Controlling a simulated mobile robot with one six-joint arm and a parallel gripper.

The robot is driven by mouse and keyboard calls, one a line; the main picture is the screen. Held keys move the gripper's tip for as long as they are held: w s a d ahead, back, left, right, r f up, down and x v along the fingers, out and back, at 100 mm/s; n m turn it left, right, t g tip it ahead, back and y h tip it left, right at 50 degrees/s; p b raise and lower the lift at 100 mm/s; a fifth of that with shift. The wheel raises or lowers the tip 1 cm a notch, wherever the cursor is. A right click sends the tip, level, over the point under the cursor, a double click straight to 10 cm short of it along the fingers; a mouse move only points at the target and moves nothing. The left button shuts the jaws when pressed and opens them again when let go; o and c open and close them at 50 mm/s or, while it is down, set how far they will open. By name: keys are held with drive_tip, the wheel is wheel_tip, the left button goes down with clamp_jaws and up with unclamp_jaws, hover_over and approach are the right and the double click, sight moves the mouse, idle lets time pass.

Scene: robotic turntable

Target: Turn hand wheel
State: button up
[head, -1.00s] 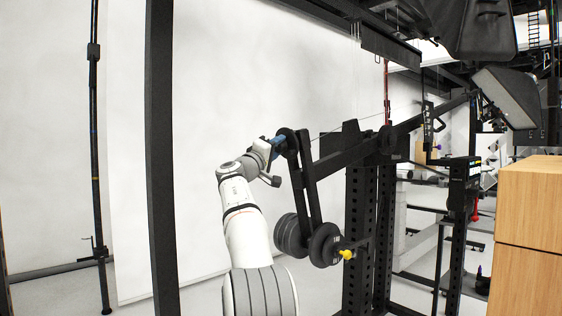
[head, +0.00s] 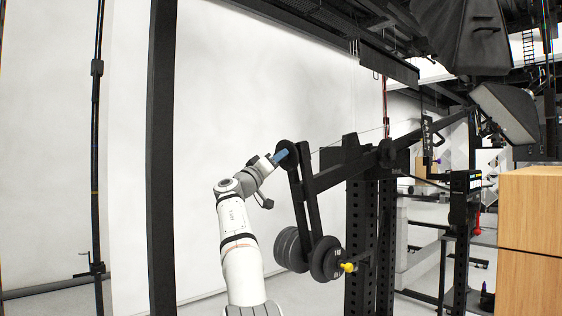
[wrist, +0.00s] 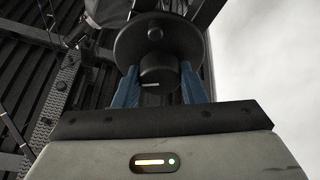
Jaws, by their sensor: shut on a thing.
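The hand wheel is a round black disc (head: 288,154) at the upper end of two dark bars in the head view. In the wrist view the wheel (wrist: 136,43) fills the upper middle, with a black hub (wrist: 158,72) sticking out toward me. My gripper (head: 280,156) has blue fingers and meets the wheel from the left. In the wrist view its two fingers (wrist: 158,88) stand on both sides of the hub, shut on it. The far finger contact is partly hidden in the head view.
A dark perforated post (head: 360,235) stands to the right. A tall black post (head: 162,160) stands left of my arm. Wooden boxes (head: 530,225) are at the far right.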

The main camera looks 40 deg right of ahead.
drive_tip(key=shift+w+f, duration=0.1)
drive_tip(key=shift+w, duration=0.05)
drive_tip(key=o, duration=1)
drive_tip(key=b+v, duration=0.3)
drive_tip(key=v, duration=0.5)
drive_tip(key=shift+b, duration=0.3)
